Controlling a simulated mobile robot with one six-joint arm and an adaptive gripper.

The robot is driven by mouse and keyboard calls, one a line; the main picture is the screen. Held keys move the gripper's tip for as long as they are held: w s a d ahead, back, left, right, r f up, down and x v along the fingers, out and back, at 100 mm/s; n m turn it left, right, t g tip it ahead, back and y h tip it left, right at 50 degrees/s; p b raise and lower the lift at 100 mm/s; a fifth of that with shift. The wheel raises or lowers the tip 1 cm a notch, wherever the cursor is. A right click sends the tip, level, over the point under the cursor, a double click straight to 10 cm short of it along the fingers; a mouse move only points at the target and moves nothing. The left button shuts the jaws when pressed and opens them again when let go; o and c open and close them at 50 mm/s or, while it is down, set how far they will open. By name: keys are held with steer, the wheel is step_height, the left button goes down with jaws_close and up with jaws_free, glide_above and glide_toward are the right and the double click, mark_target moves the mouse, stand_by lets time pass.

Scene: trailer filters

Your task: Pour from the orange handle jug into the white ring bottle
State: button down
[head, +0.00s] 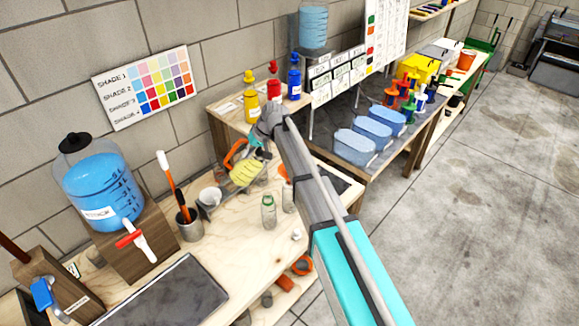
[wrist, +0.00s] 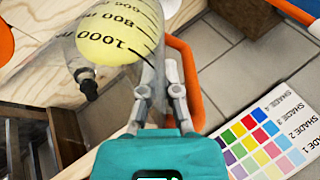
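The orange handle jug (head: 246,173) is clear, with yellow contents and an orange loop handle. It appears tilted above the wooden bench in the head view. In the wrist view the jug (wrist: 118,38) shows its volume marks and yellow contents. My gripper (head: 250,148) is at the handle; in the wrist view my gripper's fingers (wrist: 162,75) appear closed on the orange handle (wrist: 187,75). A clear bottle with a green ring (head: 268,212) stands upright on the bench. Another clear bottle (head: 288,200) stands beside it, partly behind my arm; its ring colour cannot be told.
A blue-filled dispenser (head: 100,190) on a wooden stand and a grey cup of brushes (head: 188,225) are to the left. A white cup (head: 210,196) is near the jug. Pump bottles (head: 272,88) stand behind. A dark tray (head: 165,295) lies at the front.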

steer(key=shift+w+d+f+y+b, duration=0.1)
steer(key=shift+d+f+y+b, duration=0.25)
steer(key=shift+d+y+b, duration=0.55)
steer(key=shift+w+r+g+y, duration=0.1)
steer(key=shift+r+g+y, duration=0.2)
steer(key=shift+r+y, duration=0.2)
steer(key=shift+b, duration=0.35)
steer(key=shift+y, duration=0.3)
steer(key=shift+w+d+r+y+b, duration=0.1)
steer(key=shift+d+r+y+b, duration=0.45)
steer(key=shift+y, duration=0.25)
steer(key=shift+d+r+y+b, duration=0.45)
steer(key=shift+r+y+b, duration=0.2)
steer(key=shift+y, duration=0.15)
stand_by(4.3)
